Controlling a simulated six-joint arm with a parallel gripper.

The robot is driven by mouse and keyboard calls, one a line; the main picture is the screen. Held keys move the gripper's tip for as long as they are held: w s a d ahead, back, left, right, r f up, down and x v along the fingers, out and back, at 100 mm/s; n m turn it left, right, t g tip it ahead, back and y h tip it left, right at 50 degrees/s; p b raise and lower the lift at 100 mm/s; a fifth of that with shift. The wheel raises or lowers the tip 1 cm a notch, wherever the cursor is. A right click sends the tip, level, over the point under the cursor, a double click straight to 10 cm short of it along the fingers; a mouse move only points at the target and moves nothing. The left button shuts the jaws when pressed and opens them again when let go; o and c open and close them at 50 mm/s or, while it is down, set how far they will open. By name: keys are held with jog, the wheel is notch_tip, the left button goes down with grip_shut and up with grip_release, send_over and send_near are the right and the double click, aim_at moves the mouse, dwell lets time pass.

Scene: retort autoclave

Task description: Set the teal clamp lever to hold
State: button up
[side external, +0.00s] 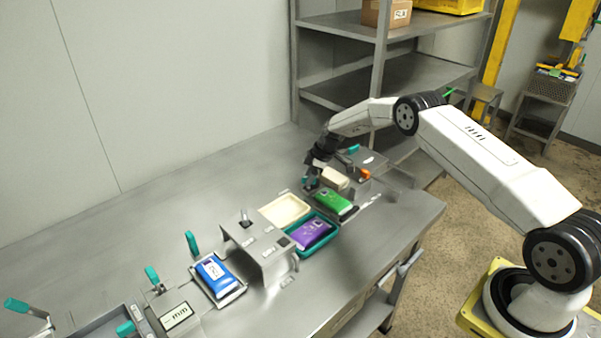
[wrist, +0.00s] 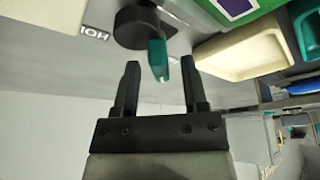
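In the wrist view a teal clamp lever (wrist: 159,60) sticks out from a round dark hub (wrist: 132,27). Its tip lies between the fingertips of my gripper (wrist: 160,68), with a visible gap on both sides. The fingers are open and hold nothing. A label plate (wrist: 96,29) with partly visible, inverted letters sits left of the hub; the full word cannot be read. In the side external view my gripper (side external: 311,176) is low at the far end of the bench, and a bit of teal (side external: 304,183) shows beside it. The lever is mostly hidden there.
A green pouch (side external: 333,202), a cream block (side external: 335,178) and an orange knob (side external: 364,174) are close to my gripper. A cream tray (side external: 285,209) and a purple pouch (side external: 311,233) lie nearer. Other teal levers (side external: 192,243) stand farther left. The bench along the wall is clear.

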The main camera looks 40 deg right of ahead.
grip_shut()
jog(key=shift+m, duration=0.3)
jog(key=m, duration=0.2)
jog(key=m+t+h, duration=0.1)
jog(key=m, duration=0.1)
jog(key=shift+a+h, duration=0.1)
jog(key=shift+h, duration=0.2)
jog(key=shift+a+m+h, duration=0.1)
jog(key=shift+m+h, duration=0.8)
jog(key=shift+m, duration=1.5)
jog(key=shift+m+h, duration=0.8)
jog(key=shift+m, duration=1.4)
jog(key=shift+a+m+g+h, duration=0.1)
jog(key=shift+m+g+h, duration=0.45)
jog(key=shift+m, duration=1.45)
jog(key=shift+h, duration=0.25)
jog(key=shift+o, duration=0.6)
grip_release()
